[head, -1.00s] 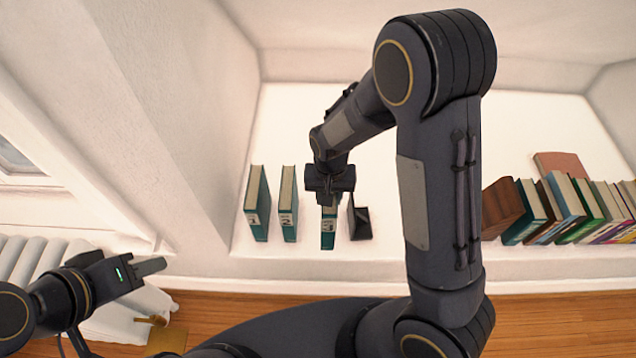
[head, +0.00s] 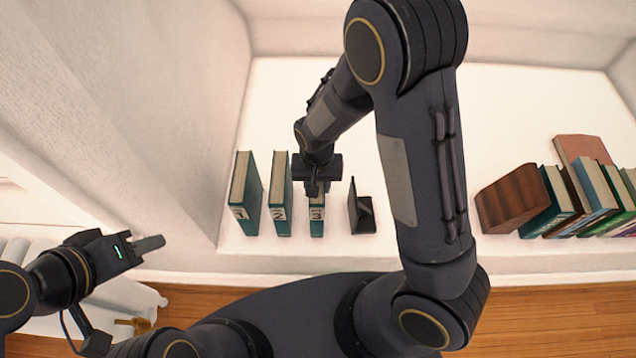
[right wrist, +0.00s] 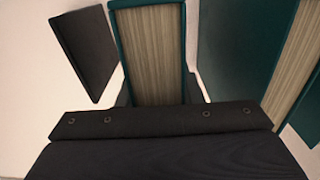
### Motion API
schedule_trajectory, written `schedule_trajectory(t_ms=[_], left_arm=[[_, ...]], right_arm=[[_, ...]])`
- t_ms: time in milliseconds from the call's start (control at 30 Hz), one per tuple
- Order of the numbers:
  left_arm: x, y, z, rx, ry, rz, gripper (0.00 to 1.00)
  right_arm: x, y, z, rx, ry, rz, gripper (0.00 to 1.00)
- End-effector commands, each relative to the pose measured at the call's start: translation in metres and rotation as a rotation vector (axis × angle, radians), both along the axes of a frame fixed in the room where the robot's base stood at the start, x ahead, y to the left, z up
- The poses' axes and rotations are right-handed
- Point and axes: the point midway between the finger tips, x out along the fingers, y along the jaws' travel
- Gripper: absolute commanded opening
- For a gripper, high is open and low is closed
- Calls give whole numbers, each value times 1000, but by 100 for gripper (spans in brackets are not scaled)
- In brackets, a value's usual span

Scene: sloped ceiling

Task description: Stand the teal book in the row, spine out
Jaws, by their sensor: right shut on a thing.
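The teal book (head: 317,226) stands upright with a numbered label on its front-facing spine. My right gripper (head: 317,186) is shut on it from above. In the right wrist view the book's pale page block (right wrist: 155,55) sits between the fingers. Two matching teal books stand left of it, one close (head: 279,212) and one further left (head: 244,200); a gap separates the held book from the nearer one. A dark bookend (head: 361,213) stands right of it, apart. Whether its base touches the shelf is unclear. My left gripper (head: 150,244) is at the left, away from the books, its jaw opening unclear.
The white shelf (head: 290,100) is clear behind the row. A brown block (head: 513,198) and several leaning books (head: 590,190) stand at the right. A sloped white wall (head: 170,100) bounds the left, with a radiator (head: 35,245) below.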

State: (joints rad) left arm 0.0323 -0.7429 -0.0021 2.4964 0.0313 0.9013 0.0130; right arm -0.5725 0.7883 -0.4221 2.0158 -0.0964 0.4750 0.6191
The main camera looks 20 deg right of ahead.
Motion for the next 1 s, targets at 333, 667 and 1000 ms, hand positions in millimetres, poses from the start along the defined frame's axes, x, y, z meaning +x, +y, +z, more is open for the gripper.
schedule_trajectory(t_ms=[333, 667, 1000], left_arm=[[0, 0, -2, 0, 0, 0, 36], [0, 0, 0, 0, 0, 0, 36], [0, 0, 16, 0, 0, 0, 36]], right_arm=[[0, 0, -2, 0, 0, -1, 50], [0, 0, -1, 0, 0, -1, 54], [1, 0, 55, 4, -5, -1, 54]])
